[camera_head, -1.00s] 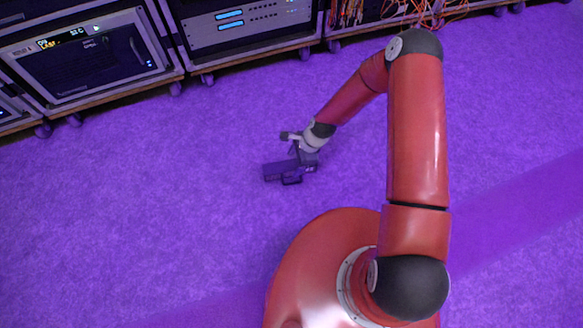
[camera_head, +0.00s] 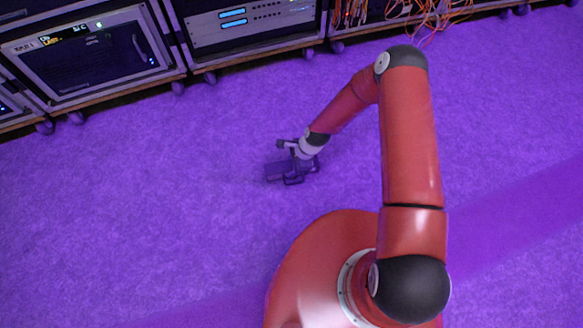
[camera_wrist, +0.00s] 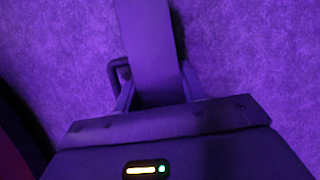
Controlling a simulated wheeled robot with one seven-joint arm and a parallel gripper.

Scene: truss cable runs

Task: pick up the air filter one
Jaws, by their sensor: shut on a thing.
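The air filter is a dark, box-like piece (camera_head: 278,171) at the end of my arm in the head view, tinted purple by the light. My gripper (camera_head: 298,168) is shut on it. In the wrist view the air filter (camera_wrist: 153,50) is a long flat block running up from between the fingers of my gripper (camera_wrist: 158,92). A small loop-shaped part shows at its left side. The fingers partly hide its near end. I cannot tell from the head view how far it is above the floor.
Rack cabinets on wheeled wooden bases (camera_head: 85,55) line the back. Orange cables (camera_head: 425,15) hang at the back right and reach toward the floor. The purple carpet (camera_head: 130,220) is clear to the left and in front.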

